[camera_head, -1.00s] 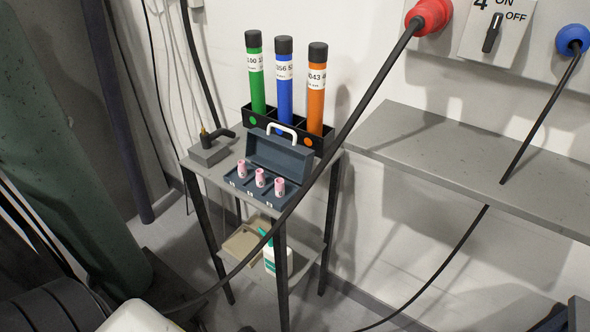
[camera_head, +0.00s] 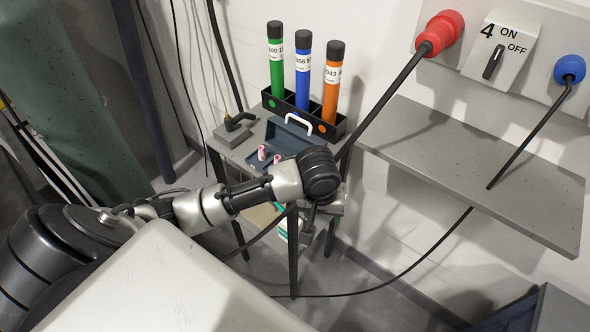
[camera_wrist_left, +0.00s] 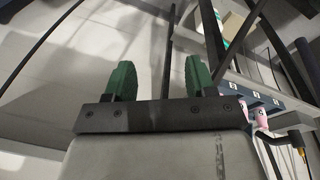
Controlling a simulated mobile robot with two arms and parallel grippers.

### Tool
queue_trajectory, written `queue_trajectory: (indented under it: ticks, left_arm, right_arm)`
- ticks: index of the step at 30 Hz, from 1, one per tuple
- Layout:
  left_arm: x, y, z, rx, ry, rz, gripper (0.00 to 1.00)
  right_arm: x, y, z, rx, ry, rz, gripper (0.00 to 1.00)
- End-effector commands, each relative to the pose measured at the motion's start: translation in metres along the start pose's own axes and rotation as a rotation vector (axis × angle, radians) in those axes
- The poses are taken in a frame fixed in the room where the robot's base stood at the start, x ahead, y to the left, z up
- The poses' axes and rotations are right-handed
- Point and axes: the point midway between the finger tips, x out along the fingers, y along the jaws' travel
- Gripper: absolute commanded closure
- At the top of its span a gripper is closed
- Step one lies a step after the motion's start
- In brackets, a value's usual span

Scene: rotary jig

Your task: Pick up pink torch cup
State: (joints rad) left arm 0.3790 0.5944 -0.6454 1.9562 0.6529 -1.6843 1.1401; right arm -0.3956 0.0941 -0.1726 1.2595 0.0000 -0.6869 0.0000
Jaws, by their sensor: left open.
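Small pink torch cups stand in a dark blue case on a grey side table. In the head view two show, a left cup (camera_head: 262,153) and a cup beside it (camera_head: 277,159); my left arm hides the case's right part. In the left wrist view, pink cups (camera_wrist_left: 261,118) show at the right, beside numbered marks. My left gripper (camera_wrist_left: 158,80) has green fingers, spread apart with nothing between them. It is in front of the table's near right side, apart from the cups. In the head view its fingers are hard to make out. My right gripper is not in view.
A black rack (camera_head: 331,127) with green, blue and orange tubes stands behind the open case (camera_head: 257,166). A torch holder (camera_head: 235,130) is at the table's left. A cable from the red plug (camera_head: 440,32) runs down past the table. A grey shelf (camera_head: 480,170) is at right.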

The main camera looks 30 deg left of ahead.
Motion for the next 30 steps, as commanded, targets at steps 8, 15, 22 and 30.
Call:
queue_trajectory:
  ticks: [8, 15, 22, 30]
  left_arm:
    - [-0.049, -0.049, -0.100, -0.492, 0.042, -0.175, 0.45]
    - [-0.069, -0.072, -0.128, -0.699, 0.058, -0.217, 0.45]
    - [-0.036, -0.080, -0.128, -0.707, 0.057, -0.219, 0.45]
    - [-0.013, -0.085, -0.128, -0.705, 0.060, -0.217, 0.45]
  right_arm:
    - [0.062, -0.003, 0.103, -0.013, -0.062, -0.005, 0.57]
    - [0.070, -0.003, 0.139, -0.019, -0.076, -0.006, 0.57]
    - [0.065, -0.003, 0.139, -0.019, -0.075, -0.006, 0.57]
    - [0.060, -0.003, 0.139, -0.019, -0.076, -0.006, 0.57]
